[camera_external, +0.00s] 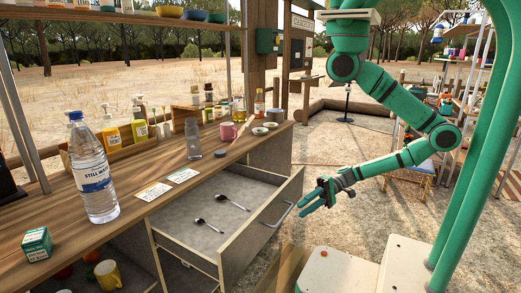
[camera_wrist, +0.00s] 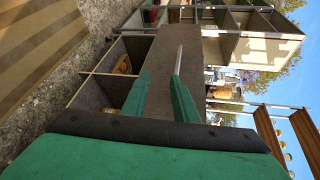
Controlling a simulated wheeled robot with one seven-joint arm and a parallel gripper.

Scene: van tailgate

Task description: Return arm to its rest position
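My gripper (camera_external: 305,205) is stretched out to the right of the open drawer (camera_external: 284,190), a little apart from its metal handle (camera_external: 281,215). My arm is bent and reaches forward from the right side of the external view. In the wrist view, the two green fingers of my gripper (camera_wrist: 160,76) stand apart with nothing seen held between them. Two spoons, one nearer (camera_external: 208,225) and one farther (camera_external: 233,202), lie apart inside the drawer.
The wooden counter (camera_external: 130,200) carries a large water bottle (camera_external: 92,170), a small green box (camera_external: 37,243), a clear bottle (camera_external: 193,140), a pink mug (camera_external: 228,131) and several condiment bottles. A yellow mug (camera_external: 108,274) sits below. Sandy ground right of the drawer is fairly clear.

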